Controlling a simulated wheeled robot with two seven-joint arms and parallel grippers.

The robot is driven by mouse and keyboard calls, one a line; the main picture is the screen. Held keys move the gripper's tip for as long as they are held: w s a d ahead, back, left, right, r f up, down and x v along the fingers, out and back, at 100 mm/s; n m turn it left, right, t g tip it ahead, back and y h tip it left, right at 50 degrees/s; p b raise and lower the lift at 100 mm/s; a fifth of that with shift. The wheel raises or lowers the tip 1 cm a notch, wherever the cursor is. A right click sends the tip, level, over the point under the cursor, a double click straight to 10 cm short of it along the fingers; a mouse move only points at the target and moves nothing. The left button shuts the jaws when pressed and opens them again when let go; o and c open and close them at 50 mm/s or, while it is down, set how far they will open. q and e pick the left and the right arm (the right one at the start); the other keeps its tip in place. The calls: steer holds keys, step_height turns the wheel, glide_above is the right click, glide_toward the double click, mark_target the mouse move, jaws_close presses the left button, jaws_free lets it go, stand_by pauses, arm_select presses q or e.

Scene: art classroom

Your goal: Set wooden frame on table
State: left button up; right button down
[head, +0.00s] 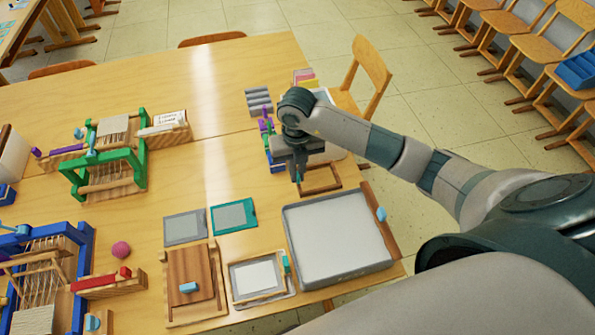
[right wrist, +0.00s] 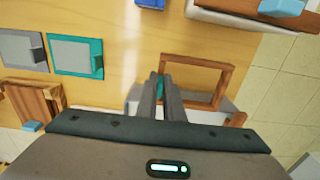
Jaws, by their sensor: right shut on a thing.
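The wooden frame (head: 335,186) is a small brown rectangle with an open middle, near the table's right edge. It also shows in the right wrist view (right wrist: 232,87). My right gripper (head: 298,178) points down at the frame's left side and is shut on it; the fingers (right wrist: 170,90) cover part of that side. The frame looks roughly level and close to the tabletop; I cannot tell whether it touches. The wooden table (head: 230,165) lies beneath. My left gripper is not in view.
A large grey tray (head: 340,240) lies just in front of the frame. A teal-edged screen (head: 233,216) and a grey screen (head: 185,228) lie to the left. A green loom (head: 140,165) stands farther left. Bare tabletop shows between the loom and the gripper.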

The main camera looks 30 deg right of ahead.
steer(key=shift+f, duration=0.15)
steer(key=shift+f+b, duration=1.75)
steer(key=shift+f, duration=0.55)
steer(key=shift+r, duration=0.1)
steer(key=shift+f+b, duration=1.35)
steer(key=shift+f, duration=0.35)
stand_by(1.9)
stand_by(0.3)
steer(key=c, duration=1.8)
jaws_free()
steer(key=shift+r, duration=0.15)
